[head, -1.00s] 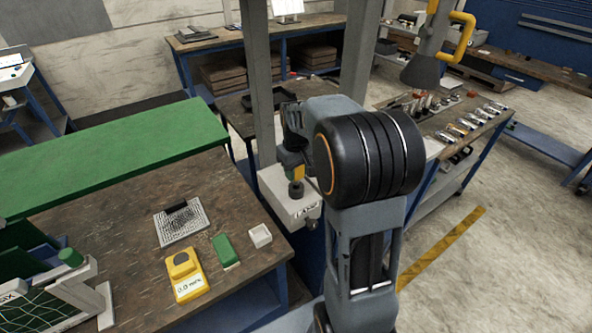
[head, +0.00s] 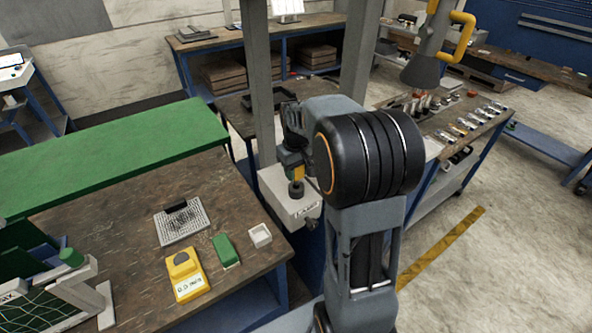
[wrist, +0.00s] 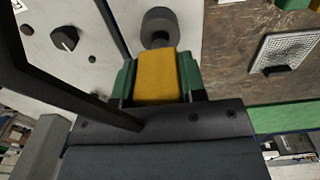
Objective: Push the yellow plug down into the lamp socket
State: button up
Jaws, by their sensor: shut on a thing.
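The yellow plug (wrist: 158,78) sits between the green fingertips of my gripper (wrist: 158,84) in the wrist view. My gripper is shut on it. The dark round lamp socket (wrist: 159,24) lies just beyond the plug's far end. My arm hides part of the box.
A dark knob (wrist: 65,39) is on the pale panel beside the socket. The workbench (head: 130,215) at left holds a yellow meter (head: 186,276), a green block (head: 225,251), a small white tray (head: 259,235) and a studded plate (head: 182,222). A grey post (head: 262,100) stands close behind the gripper.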

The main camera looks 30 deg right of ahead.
aim_at(296, 184)
jog(key=shift+f+b, duration=1.45)
jog(key=shift+f, duration=0.6)
jog(key=o, duration=1.1)
jog(key=shift+c, duration=0.2)
notch_tip(296, 184, up, 14)
jog(key=shift+f+b, duration=0.1)
jog(key=shift+b, duration=0.35)
